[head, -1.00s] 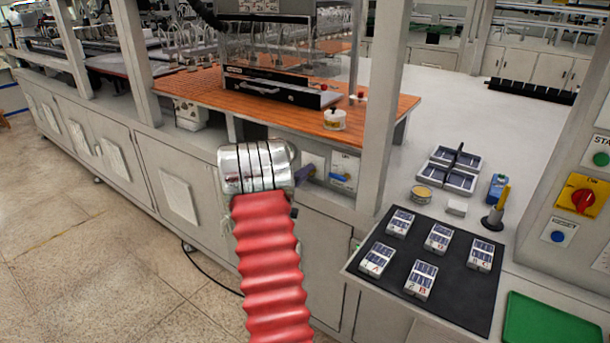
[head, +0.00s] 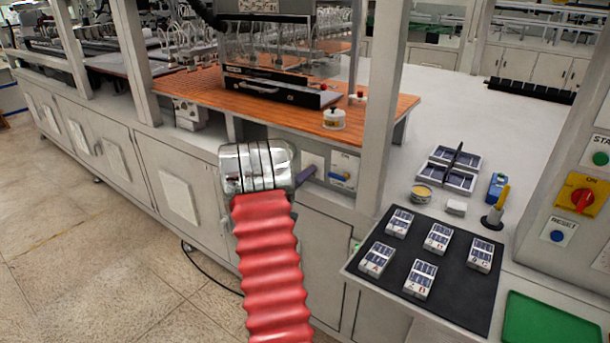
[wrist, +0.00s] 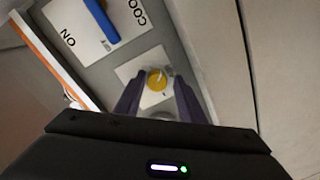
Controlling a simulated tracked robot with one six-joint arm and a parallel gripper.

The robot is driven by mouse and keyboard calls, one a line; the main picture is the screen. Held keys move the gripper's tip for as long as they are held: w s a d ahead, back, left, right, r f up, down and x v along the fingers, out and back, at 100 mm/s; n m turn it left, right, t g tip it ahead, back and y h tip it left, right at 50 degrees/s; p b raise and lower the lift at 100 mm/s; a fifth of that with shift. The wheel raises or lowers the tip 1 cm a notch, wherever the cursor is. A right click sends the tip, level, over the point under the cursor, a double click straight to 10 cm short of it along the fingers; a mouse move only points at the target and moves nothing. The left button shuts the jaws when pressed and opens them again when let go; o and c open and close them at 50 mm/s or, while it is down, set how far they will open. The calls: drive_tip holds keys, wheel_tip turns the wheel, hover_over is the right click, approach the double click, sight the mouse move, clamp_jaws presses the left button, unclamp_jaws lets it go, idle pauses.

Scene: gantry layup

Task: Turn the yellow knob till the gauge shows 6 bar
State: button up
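The yellow knob (wrist: 157,79) is round with a pale mark on it. It sits on a white plate in the wrist view. My gripper (wrist: 158,84) has its two purple fingers apart, one on each side of the knob, with gaps showing between fingers and knob. A grey round part (wrist: 161,115) shows below the plate between the fingers, mostly hidden; I cannot tell whether it is the gauge. No gauge reading is legible. In the head view my gripper (head: 306,174) is at the cabinet front, and the knob is hidden.
A blue lever (wrist: 101,18) on a white plate marked ON and COO is close by; its panel (head: 344,171) shows right of my gripper in the head view. An upright post (head: 382,110) stands to the right. A black mat (head: 392,265) with several modules lies further right.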

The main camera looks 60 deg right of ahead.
drive_tip(key=shift+o, duration=0.7)
drive_tip(key=shift+r, duration=0.2)
drive_tip(key=shift+w, duration=0.1)
drive_tip(key=shift+a, duration=0.1)
drive_tip(key=w+a, duration=0.1)
drive_tip(key=a, duration=1.2)
drive_tip(key=shift+w+a+r, duration=0.25)
drive_tip(key=shift+w, duration=0.15)
